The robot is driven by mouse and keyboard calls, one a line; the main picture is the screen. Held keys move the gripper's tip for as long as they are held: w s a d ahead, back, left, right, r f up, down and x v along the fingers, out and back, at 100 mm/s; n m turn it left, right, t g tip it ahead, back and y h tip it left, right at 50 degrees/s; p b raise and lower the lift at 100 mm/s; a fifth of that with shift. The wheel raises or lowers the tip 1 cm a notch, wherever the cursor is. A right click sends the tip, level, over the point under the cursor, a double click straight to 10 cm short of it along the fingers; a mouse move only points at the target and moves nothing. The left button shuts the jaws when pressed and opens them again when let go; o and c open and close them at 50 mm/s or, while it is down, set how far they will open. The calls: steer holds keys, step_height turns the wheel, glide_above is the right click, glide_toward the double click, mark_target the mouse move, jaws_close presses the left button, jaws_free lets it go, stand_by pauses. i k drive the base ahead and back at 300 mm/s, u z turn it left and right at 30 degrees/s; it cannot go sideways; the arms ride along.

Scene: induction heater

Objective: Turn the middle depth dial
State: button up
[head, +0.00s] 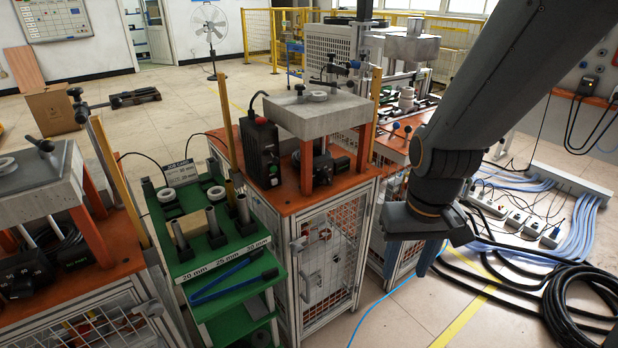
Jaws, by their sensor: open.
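The middle heater station has a grey slab (318,112) on orange legs over an orange-topped cabinet (345,186). Under the slab is a small black unit (324,166) with a knob-like part; its markings are too small to read. A black control box (261,152) stands to its left, with small controls on its front. I cannot tell for sure which part is the middle depth dial. My gripper (410,252) hangs at the end of my arm, to the right of this cabinet and apart from it. It is open with nothing seen in it; its fingertips are hard to make out.
A green rack (222,268) with metal cylinders and rings stands left of the cabinet. Another station (40,185) is at the far left, and one more (404,108) behind. Black cables (572,300) and power strips lie on the right floor. Some floor in front is clear.

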mark_target(323, 176)
steer(key=k, duration=0.5)
steer(key=z, duration=0.85)
steer(key=i, duration=0.7)
steer(key=u, duration=0.85)
